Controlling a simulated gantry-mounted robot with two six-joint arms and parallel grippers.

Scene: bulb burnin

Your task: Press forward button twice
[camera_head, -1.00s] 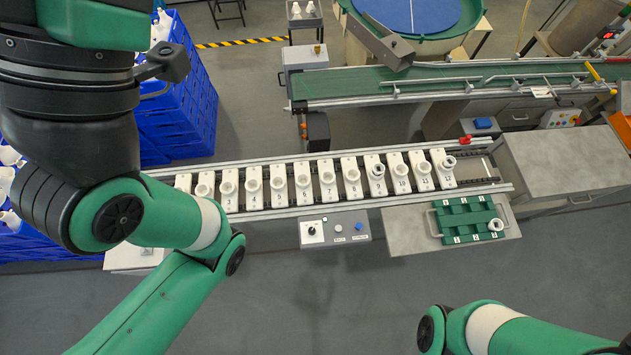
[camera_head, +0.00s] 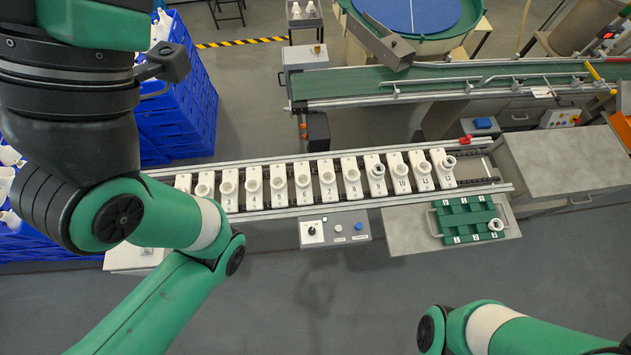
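A grey control panel (camera_head: 326,238) is fixed at the front edge of the conveyor (camera_head: 281,212), near the middle of the view. It carries a black-and-white knob (camera_head: 311,230) at left, a pale button (camera_head: 338,228) and a blue button (camera_head: 358,226) at right. The small labels under the buttons are too small to read, so I cannot tell which is forward. My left arm bends through the left side and my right arm shows at the lower right. Both grippers are outside the picture, and nothing touches the panel.
A row of white numbered sockets (camera_head: 328,180) stands on the conveyor; a few hold ring-like pieces. A green tray (camera_head: 466,222) with one white ring sits on the grey shelf at right. A second green belt (camera_head: 440,80) runs behind. Blue crates (camera_head: 185,105) stand at left.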

